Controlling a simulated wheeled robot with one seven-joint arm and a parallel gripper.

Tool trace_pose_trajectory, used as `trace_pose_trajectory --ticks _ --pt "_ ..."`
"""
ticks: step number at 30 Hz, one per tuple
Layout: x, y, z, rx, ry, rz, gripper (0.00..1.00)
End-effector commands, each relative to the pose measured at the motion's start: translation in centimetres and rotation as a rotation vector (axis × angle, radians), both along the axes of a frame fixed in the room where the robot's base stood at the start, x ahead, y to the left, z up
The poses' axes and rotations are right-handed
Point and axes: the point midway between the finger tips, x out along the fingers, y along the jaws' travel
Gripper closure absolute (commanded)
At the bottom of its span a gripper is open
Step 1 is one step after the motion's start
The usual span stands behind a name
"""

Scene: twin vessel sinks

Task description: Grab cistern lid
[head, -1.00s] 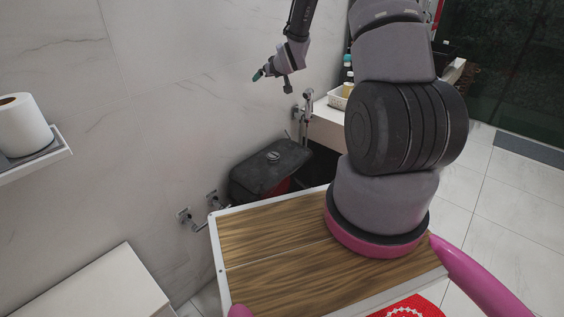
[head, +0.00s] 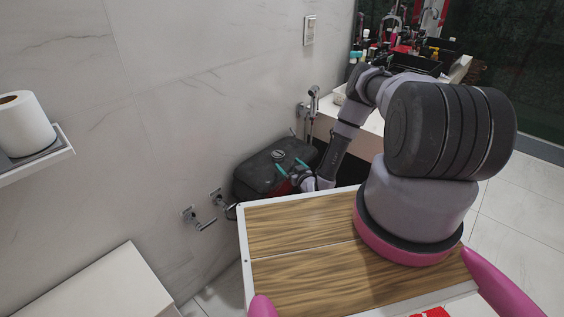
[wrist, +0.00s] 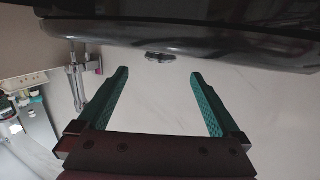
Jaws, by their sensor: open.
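The cistern lid (head: 262,172) is a dark, glossy slab with a round flush button (head: 278,154), on the cistern against the wall in the head view. In the wrist view the lid (wrist: 190,38) is a dark band across the top, with the button (wrist: 160,57) showing past its edge. My gripper (head: 291,166) is at the lid's right side in the head view. Its teal fingers are spread with nothing between them; the wrist view also shows my gripper (wrist: 158,76) open. Whether a finger touches the lid cannot be told.
Wall valves (head: 202,219) stick out left of the cistern, and a hand sprayer (head: 313,100) hangs behind it. A white counter (head: 368,116) with bottles and basins is at the back right. A shelf with a paper roll (head: 22,124) is at the left. Tiled floor is free at the right.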

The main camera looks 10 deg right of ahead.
Motion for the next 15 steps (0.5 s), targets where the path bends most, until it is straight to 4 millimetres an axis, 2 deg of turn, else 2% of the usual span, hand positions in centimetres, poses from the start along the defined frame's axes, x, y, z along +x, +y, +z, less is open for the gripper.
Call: trace_pose_trajectory --ticks 9,15 --pt "4.4 1.2 -0.7 -0.002 -0.004 0.002 0.0" --pt "5.8 1.6 -0.8 -0.001 -0.003 0.003 0.0"
